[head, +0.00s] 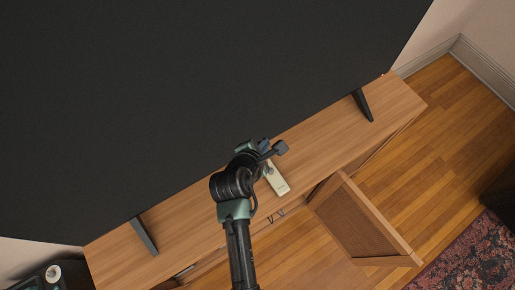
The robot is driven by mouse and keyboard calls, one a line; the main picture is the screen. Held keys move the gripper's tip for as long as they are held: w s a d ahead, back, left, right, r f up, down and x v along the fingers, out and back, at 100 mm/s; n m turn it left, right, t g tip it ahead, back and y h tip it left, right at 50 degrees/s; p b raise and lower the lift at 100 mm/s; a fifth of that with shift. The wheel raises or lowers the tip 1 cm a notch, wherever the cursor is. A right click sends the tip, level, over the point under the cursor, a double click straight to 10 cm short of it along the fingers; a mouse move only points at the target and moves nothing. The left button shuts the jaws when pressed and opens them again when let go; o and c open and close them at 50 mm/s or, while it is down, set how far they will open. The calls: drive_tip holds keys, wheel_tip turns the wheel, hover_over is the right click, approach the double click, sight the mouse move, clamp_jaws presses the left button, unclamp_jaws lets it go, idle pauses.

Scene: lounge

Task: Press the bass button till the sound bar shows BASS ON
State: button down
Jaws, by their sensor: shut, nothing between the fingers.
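A small pale, bar-shaped object (278,183) lies on the wooden cabinet top, in front of the big dark screen. Its far part is hidden under my arm. I cannot tell whether it is the sound bar or a remote; a small dark mark near its near end is too small to read. No bass button and no BASS ON text can be made out. My gripper (268,168) is shut and empty, over the far part of the pale object. My wrist partly covers the fingers, and I cannot tell whether they touch it.
The dark screen (180,90) stands on the wooden cabinet (330,132) on two black feet. A cabinet door (362,222) hangs open at the front right. A patterned rug (465,250) lies at the lower right. A dark item (35,278) stands at the lower left.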

drive_tip(key=shift+s, duration=0.25)
drive_tip(key=shift+f, duration=0.1)
wheel_tip(320, 180, down, 7)
drive_tip(key=b, duration=0.7)
drive_tip(key=shift+b, duration=0.3)
drive_tip(key=shift+w+f+b, duration=0.1)
drive_tip(key=shift+f+b, duration=0.25)
drive_tip(key=shift+f, duration=0.5)
drive_tip(key=shift+f, duration=0.1)
idle(0.8)
drive_tip(key=shift+f, duration=0.3)
